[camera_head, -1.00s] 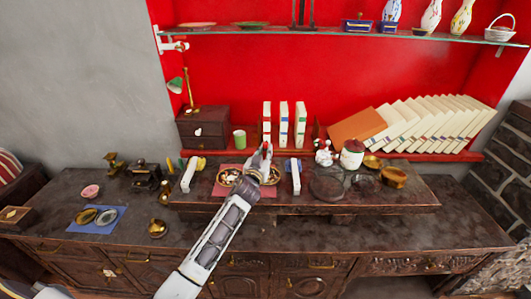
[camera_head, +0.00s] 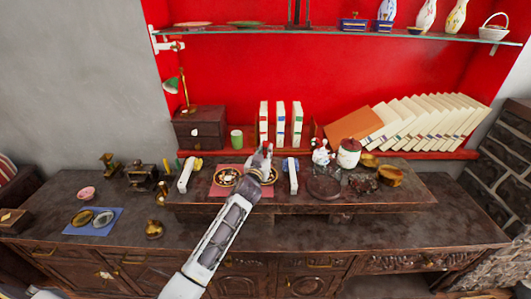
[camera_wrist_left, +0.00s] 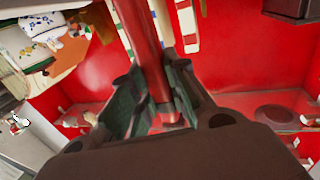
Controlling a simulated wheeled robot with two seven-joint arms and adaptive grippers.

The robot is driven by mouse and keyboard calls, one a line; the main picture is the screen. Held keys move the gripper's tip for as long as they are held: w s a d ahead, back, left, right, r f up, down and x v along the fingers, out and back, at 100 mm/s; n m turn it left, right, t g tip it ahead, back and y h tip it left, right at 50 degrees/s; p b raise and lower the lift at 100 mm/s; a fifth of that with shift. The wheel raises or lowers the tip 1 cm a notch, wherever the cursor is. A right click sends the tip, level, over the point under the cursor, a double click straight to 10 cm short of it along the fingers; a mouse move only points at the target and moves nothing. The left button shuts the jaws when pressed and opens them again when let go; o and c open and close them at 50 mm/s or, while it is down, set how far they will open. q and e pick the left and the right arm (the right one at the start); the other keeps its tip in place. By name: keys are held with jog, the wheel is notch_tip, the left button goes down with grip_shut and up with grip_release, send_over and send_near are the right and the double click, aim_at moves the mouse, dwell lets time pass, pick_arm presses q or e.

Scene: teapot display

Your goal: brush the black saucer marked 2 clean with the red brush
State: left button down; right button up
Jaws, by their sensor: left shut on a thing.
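My left gripper (camera_head: 265,158) is over the right part of a pink mat (camera_head: 222,193) on the raised wooden stand. In the left wrist view the gripper (camera_wrist_left: 158,108) is shut on a red stick-like handle, the red brush (camera_wrist_left: 146,45). The brush's working end cannot be made out. A dark saucer with a pale patterned rim (camera_head: 227,177) lies on the mat, left of the gripper. Another dark round saucer (camera_head: 270,179) shows partly behind the gripper. No number is legible, so I cannot tell which is marked 2. Contact between brush and saucer cannot be judged. My right gripper is not in view.
White upright objects (camera_head: 187,175) and (camera_head: 291,177) flank the mat. Right of it are a dark round plate (camera_head: 324,188), a white jar (camera_head: 348,152) and gold bowls (camera_head: 390,175). Books stand behind. A blue mat (camera_head: 93,231) lies at left. The counter's front strip is mostly clear.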

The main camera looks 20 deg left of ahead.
aim_at(266, 142)
pick_arm(q)
jog(key=shift+r+p, duration=1.1)
jog(key=shift+r, duration=0.35)
jog(key=shift+r+p, duration=0.85)
jog(key=shift+r, duration=0.2)
jog(key=shift+r+p, duration=0.3)
jog(key=shift+r, duration=0.15)
jog(key=shift+r+p, duration=1.35)
jog(key=shift+r, duration=0.15)
